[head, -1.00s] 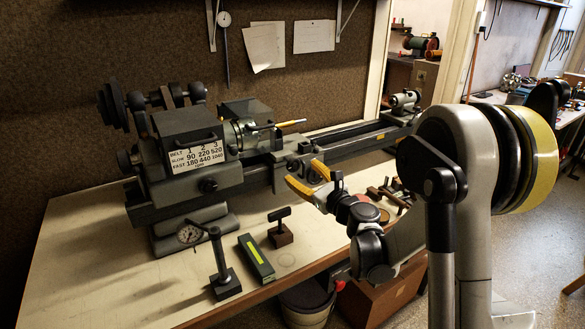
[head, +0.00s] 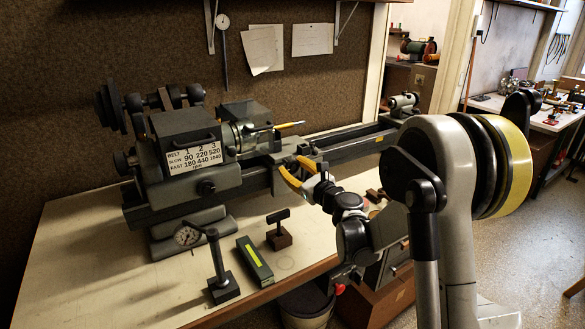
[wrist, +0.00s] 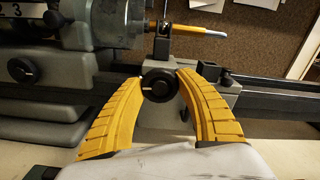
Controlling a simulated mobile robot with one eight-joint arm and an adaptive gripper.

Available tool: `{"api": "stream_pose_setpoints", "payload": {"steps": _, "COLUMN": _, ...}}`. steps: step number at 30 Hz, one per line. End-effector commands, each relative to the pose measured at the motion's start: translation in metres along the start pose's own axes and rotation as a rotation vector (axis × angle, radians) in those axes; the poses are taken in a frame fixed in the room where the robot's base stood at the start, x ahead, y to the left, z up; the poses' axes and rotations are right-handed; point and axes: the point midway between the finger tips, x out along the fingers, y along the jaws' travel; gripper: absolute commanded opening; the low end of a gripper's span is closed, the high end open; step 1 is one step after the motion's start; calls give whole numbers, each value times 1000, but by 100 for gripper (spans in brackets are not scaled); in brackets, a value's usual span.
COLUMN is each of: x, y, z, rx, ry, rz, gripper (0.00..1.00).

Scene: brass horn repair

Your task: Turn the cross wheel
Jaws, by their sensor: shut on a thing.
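The cross wheel (wrist: 159,84) is a round black knob with a pale bar mark, on the front of the grey lathe carriage (wrist: 207,98) in the wrist view. My gripper (wrist: 163,75) has its two yellow ribbed fingers on the left and right of the wheel, shut on its rim. In the head view my gripper (head: 298,170) reaches the carriage from the front right. The wheel cannot be made out there behind the fingers.
The lathe headstock (head: 188,150) stands to the left. A rod with a yellow-orange end (wrist: 204,32) points right above the carriage. A dial gauge stand (head: 220,270), a green box (head: 255,260) and a small T-handled block (head: 279,232) stand on the bench in front.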

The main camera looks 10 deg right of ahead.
Motion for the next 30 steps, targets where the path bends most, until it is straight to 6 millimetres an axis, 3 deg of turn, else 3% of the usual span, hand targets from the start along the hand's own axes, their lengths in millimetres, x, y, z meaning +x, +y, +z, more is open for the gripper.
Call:
{"api": "stream_pose_setpoints", "payload": {"steps": 11, "x": 0, "y": 0, "z": 0, "rx": -123, "ry": 0, "rz": 0, "gripper": 10}}
{"api": "stream_pose_setpoints", "payload": {"steps": 30, "x": 0, "y": 0, "z": -1, "rx": -706, "ry": 0, "rz": 0, "gripper": 10}}
